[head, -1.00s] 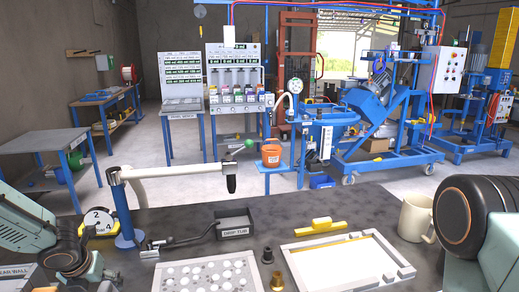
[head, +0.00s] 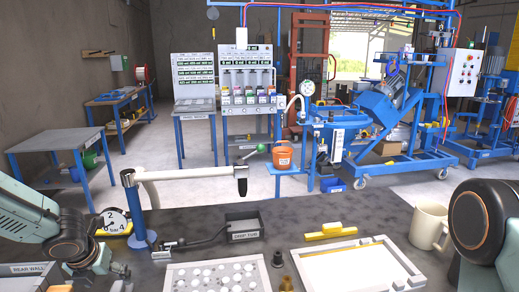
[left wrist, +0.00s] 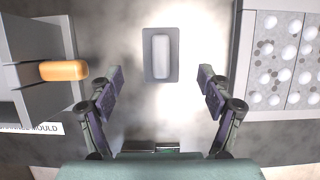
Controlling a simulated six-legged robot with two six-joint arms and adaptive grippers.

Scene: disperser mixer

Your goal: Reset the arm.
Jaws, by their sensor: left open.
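My left arm comes in from the left in the head view, low over the near bench. Its gripper (head: 118,270) is only partly visible at the bottom left there. In the left wrist view my left gripper (left wrist: 160,80) is open and empty, its two fingers wide apart. A pale grey rounded block (left wrist: 161,56) on a dark plate lies ahead, between and beyond the fingertips, apart from them. My right arm shows at the right edge of the head view as a dark round joint; its gripper is out of view.
The dark bench holds a white lever arm on a blue post (head: 140,218), a gauge (head: 114,221), a small black tray (head: 243,236), a white tray of discs (head: 170,282), a white frame (head: 397,254), a yellow-handled piece (head: 323,231) and a mug (head: 428,226).

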